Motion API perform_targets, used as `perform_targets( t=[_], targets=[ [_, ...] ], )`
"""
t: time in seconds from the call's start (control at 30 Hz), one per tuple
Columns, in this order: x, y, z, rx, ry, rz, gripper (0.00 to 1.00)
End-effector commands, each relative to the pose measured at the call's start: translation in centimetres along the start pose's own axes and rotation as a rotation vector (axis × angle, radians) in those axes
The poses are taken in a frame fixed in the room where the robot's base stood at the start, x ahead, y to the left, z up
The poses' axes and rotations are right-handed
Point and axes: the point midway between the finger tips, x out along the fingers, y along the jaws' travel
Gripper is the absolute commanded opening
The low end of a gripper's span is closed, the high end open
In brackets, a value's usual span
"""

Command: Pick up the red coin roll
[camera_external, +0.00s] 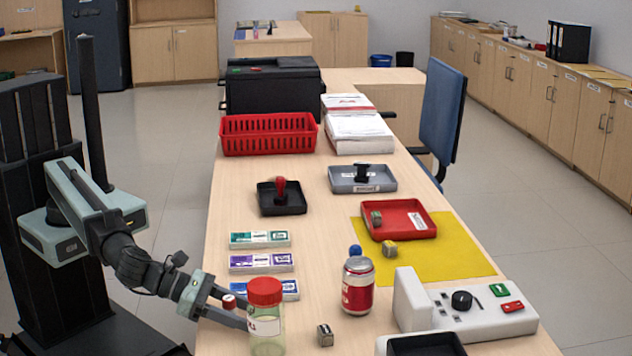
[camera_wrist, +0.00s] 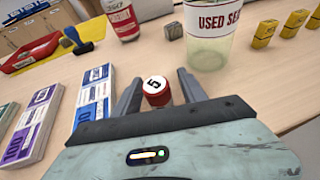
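The red coin roll (camera_external: 229,301) stands on the counter near its left edge. In the wrist view the red coin roll (camera_wrist: 155,92) shows a white end marked 5 and a red side. My gripper (camera_external: 238,312) is low over the counter, its fingers on either side of the roll. In the wrist view my gripper (camera_wrist: 160,80) is open, with the roll between its fingers. A gap shows at the right finger; I cannot tell whether the left finger touches the roll.
A jar with a red lid (camera_external: 265,292) stands close to my gripper. Banknote bundles (camera_external: 262,263) lie behind it. A soda can (camera_external: 357,287) and a small grey block (camera_external: 325,335) stand to the right. A red tray (camera_external: 400,220) sits farther back.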

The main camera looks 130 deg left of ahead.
Motion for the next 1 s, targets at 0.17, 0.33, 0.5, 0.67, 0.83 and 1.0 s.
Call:
perform_targets(
  t=[0.17, 0.33, 0.5, 0.67, 0.83, 1.0],
  targets=[
    [0.0, 0.0, 0.0, 0.0, 0.0, 0.0, 0.02],
    [-0.1, 0.0, 0.0, 0.0, 0.0, 0.0, 0.0],
    [-0.1, 0.0, 0.1, 0.0, 0.0, 0.0, 0.0],
    [-0.6, 0.0, 1.4, 0.0, 0.0, 0.0, 0.0],
    [-1.9, 0.0, 4.4, 0.0, 0.0, 0.0, 0.0],
    [-3.3, 0.0, 7.8, 0.0, 0.0, 0.0, 0.0]
  ],
)
